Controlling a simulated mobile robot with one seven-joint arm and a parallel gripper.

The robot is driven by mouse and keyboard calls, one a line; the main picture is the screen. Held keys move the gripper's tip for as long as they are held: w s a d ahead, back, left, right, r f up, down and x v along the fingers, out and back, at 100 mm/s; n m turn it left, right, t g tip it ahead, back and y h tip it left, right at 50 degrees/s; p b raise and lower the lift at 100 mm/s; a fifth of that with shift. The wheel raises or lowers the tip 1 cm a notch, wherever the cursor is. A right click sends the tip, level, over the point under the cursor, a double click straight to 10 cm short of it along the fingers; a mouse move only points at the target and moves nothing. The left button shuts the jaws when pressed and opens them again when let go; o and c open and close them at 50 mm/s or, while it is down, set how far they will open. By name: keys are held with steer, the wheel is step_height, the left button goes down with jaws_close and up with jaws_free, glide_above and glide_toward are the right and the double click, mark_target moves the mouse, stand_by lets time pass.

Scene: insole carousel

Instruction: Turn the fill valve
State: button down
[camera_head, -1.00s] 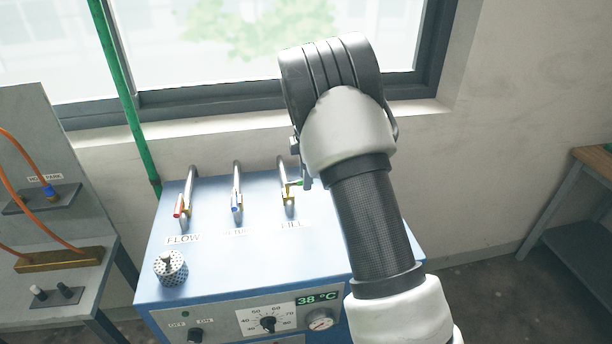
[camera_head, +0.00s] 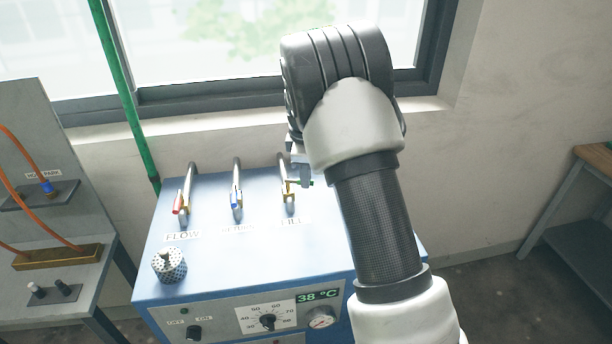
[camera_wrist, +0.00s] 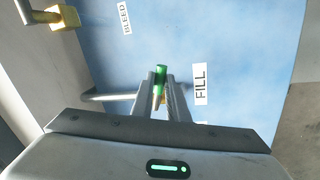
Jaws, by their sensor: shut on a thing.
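The fill valve (camera_head: 290,197) is a brass valve on a bent steel pipe, the rightmost of three on the blue machine top. Its green-tipped handle (camera_wrist: 160,76) points to the right in the head view. My gripper (camera_wrist: 160,98) is shut on the handle, with a grey finger on each side and the green tip showing between and past them. In the head view my gripper (camera_head: 305,176) is just right of the pipe, partly hidden by my wrist. The FILL label (camera_wrist: 200,84) lies beside the handle in the wrist view.
The red-handled FLOW valve (camera_head: 182,205) and a blue-handled valve (camera_head: 237,201) stand to the left on the blue machine (camera_head: 240,262). A perforated metal cylinder (camera_head: 169,266) sits at the front left. A window ledge (camera_head: 230,122) is behind. A grey stand with orange hoses is at far left.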

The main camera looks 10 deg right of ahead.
steer(key=c, duration=1.7)
jaws_free()
steer(key=s+r, duration=0.1)
steer(key=r, duration=0.4)
steer(key=s+r, duration=0.1)
steer(key=r, duration=0.5)
steer(key=s+a+r, duration=0.1)
steer(key=r, duration=0.5)
steer(key=shift+s+r, duration=0.1)
